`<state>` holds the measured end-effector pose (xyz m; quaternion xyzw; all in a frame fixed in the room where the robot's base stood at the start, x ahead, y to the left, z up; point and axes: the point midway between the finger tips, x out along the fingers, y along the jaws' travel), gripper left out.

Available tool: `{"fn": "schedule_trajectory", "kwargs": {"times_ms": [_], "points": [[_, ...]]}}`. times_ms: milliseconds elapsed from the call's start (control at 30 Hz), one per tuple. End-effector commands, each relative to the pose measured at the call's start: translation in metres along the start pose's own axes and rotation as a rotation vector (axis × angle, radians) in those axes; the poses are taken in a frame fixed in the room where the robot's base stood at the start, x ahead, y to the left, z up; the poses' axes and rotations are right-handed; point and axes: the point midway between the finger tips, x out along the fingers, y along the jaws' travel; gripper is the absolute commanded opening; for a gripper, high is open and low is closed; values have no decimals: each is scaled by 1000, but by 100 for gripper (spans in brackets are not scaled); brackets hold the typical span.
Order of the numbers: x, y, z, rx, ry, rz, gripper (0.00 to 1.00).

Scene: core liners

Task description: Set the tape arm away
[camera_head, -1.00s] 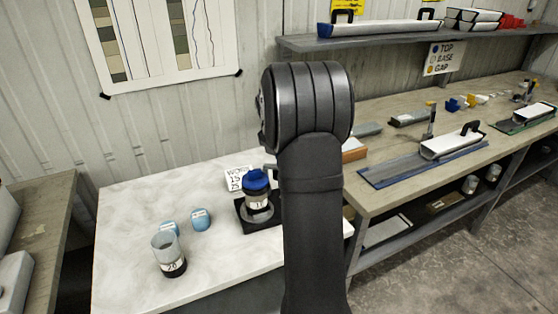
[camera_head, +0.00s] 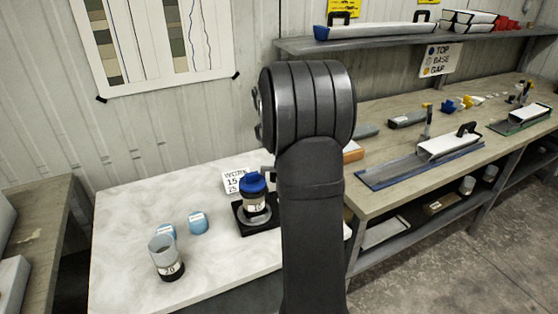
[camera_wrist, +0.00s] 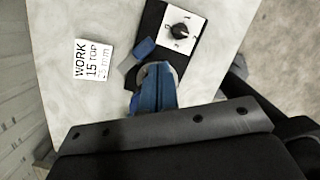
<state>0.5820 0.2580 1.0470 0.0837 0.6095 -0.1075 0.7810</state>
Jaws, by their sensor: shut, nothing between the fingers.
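In the wrist view the black stand (camera_wrist: 153,17) carries a white plate with a black knob (camera_wrist: 180,31). A small blue block (camera_wrist: 145,47) and a grey piece (camera_wrist: 128,65) lie over the stand; they may be the tape arm, but I cannot tell for sure. The dark body of my gripper (camera_wrist: 160,127) crosses the bottom of the wrist view, close to a blue shape (camera_wrist: 152,90).
A "WORK 15" card (camera_head: 236,180) is behind the jar. Two light blue caps (camera_head: 198,223) and a clear jar with a dark base (camera_head: 166,258) are at the left. My arm blocks part of the bench. The bench's front middle is clear.

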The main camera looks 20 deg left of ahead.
Motion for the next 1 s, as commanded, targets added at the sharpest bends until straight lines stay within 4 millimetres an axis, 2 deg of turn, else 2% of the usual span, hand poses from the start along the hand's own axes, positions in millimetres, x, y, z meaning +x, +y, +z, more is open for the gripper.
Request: {"fn": "schedule_trajectory", "kwargs": {"times_ms": [33,200,400,800,1000], "points": [[-12,0,1,0,-4,4,0],[-44,-4,1,0,-2,3,0],[-65,-7,1,-1,1,1,0],[-68,-7,1,-1,1,0,0],[-54,-6,0,-1,3,-2,0]]}}
